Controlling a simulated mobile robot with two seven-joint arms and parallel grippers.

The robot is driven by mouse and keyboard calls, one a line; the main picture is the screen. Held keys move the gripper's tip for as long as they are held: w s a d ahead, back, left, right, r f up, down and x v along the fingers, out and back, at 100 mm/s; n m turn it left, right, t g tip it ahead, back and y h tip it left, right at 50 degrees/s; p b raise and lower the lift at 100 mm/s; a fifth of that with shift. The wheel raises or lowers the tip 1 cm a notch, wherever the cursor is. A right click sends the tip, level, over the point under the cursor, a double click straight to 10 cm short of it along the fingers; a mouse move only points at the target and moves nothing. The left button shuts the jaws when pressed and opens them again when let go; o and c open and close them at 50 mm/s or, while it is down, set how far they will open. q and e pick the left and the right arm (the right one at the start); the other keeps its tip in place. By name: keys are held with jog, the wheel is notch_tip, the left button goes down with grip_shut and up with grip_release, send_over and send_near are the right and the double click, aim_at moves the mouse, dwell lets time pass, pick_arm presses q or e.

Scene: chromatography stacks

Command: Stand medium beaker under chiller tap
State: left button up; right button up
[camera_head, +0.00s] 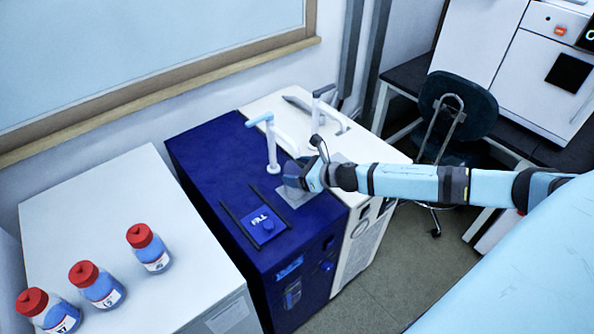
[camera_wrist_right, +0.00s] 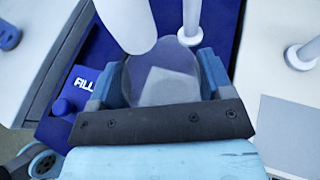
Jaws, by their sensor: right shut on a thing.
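The medium beaker, clear glass, shows between the fingers of my right gripper in the right wrist view (camera_wrist_right: 160,78). In the head view it is a faint grey shape (camera_head: 293,171) at the fingertips. My right gripper (camera_head: 300,176) is shut on it, above the blue chiller's top. The chiller (camera_head: 205,150) is a dark blue box with a FILL button pad (camera_head: 265,226). Its pale blue tap (camera_head: 270,140) rises just left of the beaker. A pale rounded part (camera_wrist_right: 128,22) overlaps the beaker's far side in the wrist view. I cannot tell whether the beaker touches the chiller's top.
A white unit (camera_head: 350,150) with its own tap (camera_head: 317,110) stands against the chiller's right side. A white cabinet (camera_head: 100,200) on the left bears red-capped bottles (camera_head: 149,248). A dark chair (camera_head: 455,110) stands at the right. Two dark rails flank the FILL pad.

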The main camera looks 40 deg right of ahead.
jog(key=o, duration=1.3)
jog(key=shift+f, duration=0.1)
jog(key=shift+r, duration=0.25)
jog(key=b+v, duration=0.2)
jog(key=v, duration=1)
jog(key=shift+a, duration=0.1)
